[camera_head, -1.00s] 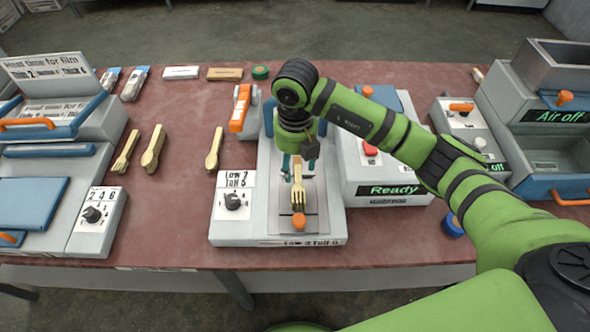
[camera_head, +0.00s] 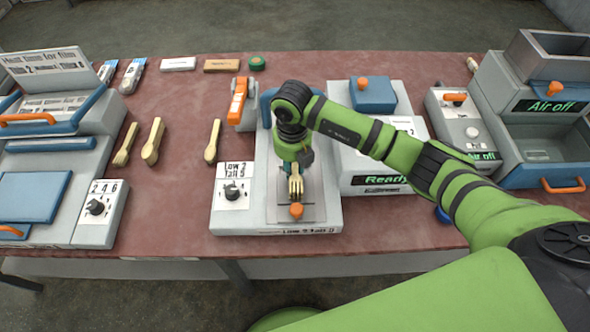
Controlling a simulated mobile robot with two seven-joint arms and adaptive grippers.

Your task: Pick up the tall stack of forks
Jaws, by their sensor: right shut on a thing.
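A wooden fork piece (camera_head: 296,186) lies on the plate of the grey press station (camera_head: 322,212) at the middle of the table, tines toward me. Whether it is one fork or a stack is hard to tell from above. My right gripper (camera_head: 294,168) points down over this piece and is shut on it; the fingers are mostly hidden by the wrist. Another wooden fork or fork stack (camera_head: 125,146) lies on the table at the left. My left gripper is not in view.
Wooden spoon-shaped pieces lie at the left (camera_head: 152,143) and nearer the press (camera_head: 213,141). A dial panel (camera_head: 232,190) is left of the plate, an orange knob (camera_head: 296,211) in front. A "Ready" machine (camera_head: 375,180) stands close on the right. The table (camera_head: 165,205) is clear at left centre.

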